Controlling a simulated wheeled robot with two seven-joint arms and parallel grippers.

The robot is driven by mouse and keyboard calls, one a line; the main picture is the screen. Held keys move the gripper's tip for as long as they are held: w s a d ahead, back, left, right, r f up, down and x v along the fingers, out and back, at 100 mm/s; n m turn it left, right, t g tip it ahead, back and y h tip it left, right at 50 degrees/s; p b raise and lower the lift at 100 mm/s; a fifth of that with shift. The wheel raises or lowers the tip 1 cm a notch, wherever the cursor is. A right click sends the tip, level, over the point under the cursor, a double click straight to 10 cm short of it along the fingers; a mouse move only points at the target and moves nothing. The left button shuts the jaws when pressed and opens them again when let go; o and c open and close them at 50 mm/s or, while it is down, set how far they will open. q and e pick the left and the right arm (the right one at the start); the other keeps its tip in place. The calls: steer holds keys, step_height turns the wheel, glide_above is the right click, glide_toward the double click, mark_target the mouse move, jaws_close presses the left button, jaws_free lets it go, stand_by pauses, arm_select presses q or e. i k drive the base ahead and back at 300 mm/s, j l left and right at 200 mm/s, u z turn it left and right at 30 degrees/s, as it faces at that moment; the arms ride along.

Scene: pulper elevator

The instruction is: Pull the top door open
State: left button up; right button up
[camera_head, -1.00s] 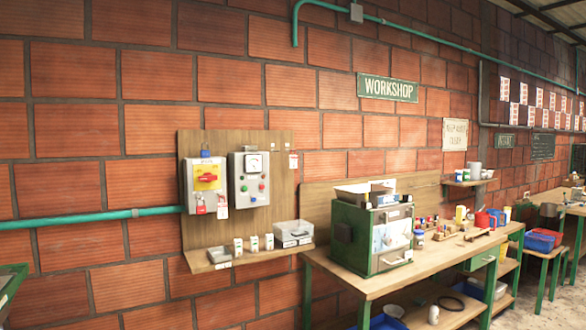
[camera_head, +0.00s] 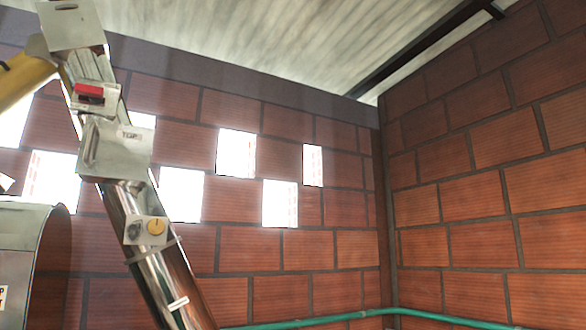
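A steel inclined elevator tube (camera_head: 165,270) leans from lower right to upper left at the left of the head view. Near its upper part is a grey metal plate door with a handle and a small label that seems to read "TOP" (camera_head: 116,150). The door looks shut against the tube, though its edge is hard to judge. Above it sits a small box with a red part (camera_head: 90,95), and another plate (camera_head: 70,22) is at the top. Neither of my grippers shows.
A curved metal housing (camera_head: 38,245) stands at the lower left. A yellow pipe (camera_head: 24,80) meets the tube's upper end. Brick walls with bright openings stand behind, with a green pipe (camera_head: 340,317) low down. The space right of the tube looks clear.

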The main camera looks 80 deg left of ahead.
mark_target(107, 149)
steer(key=u, duration=3.6)
